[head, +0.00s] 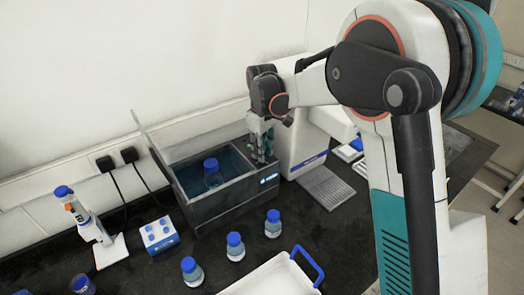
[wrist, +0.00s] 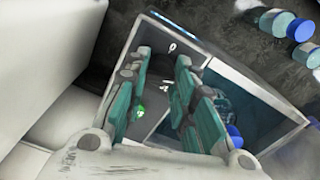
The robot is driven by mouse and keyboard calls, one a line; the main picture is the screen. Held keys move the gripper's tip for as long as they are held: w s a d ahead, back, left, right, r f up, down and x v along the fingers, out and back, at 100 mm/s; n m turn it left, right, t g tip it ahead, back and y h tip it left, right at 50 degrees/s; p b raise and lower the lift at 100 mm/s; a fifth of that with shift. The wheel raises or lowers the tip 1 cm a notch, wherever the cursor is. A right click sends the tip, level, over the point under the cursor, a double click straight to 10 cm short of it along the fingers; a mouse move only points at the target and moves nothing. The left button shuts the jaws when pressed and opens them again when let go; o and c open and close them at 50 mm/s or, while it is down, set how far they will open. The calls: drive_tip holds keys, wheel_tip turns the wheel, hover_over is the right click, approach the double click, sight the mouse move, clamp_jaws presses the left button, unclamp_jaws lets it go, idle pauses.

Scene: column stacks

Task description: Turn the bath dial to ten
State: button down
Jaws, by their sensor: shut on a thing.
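The water bath (head: 225,207) is a dark open box with a bottle standing in its basin. Its dark control panel (wrist: 153,118), with white marks and a small green light (wrist: 140,110), shows between my fingers in the wrist view. My gripper (head: 261,155) points down onto the right end of the bath. In the wrist view my gripper (wrist: 162,62) has its teal fingers on either side of the panel's middle, shut on the dial. The dial is dark and mostly hidden between the fingers, so I cannot read its setting.
A blue-capped bottle (head: 212,176) stands in the basin. A white machine (head: 305,145) is close on the right.

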drive_tip(key=m, duration=0.6)
drive_tip(key=shift+b, duration=0.3)
drive_tip(key=m, duration=0.6)
drive_tip(key=shift+m, duration=0.4)
drive_tip(key=c, duration=1.3)
unclamp_jaws()
wheel_tip(320, 180, up, 12)
drive_tip(key=shift+r, duration=0.1)
drive_tip(key=shift+b, duration=0.3)
